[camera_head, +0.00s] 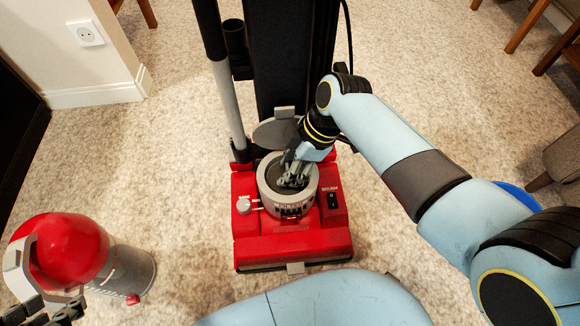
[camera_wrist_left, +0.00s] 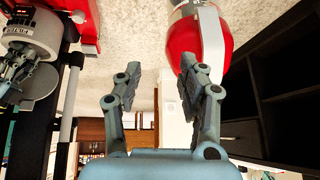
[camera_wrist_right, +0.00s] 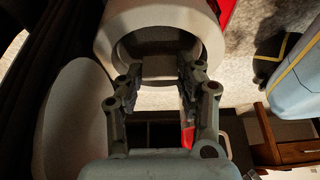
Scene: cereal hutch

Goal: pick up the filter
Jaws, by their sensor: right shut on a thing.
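The filter sits low in the round grey housing (camera_head: 268,201) of a red upright vacuum cleaner (camera_head: 292,247); the filter itself is mostly hidden by the housing wall and my fingers. My right gripper (camera_head: 292,178) reaches down into the housing from above and is shut on the filter. In the right wrist view my right gripper (camera_wrist_right: 160,75) has its fingertips inside the opening of the grey housing (camera_wrist_right: 116,30). My left gripper (camera_wrist_left: 162,78) is open and empty; it shows at the bottom left of the head view (camera_head: 60,312).
The round lid (camera_head: 276,132) stands open behind the housing. A red-topped grey canister (camera_head: 62,250) stands at the left, close to my left gripper. The vacuum's upright body (camera_head: 290,60) rises behind. Carpet around the vacuum is mostly clear.

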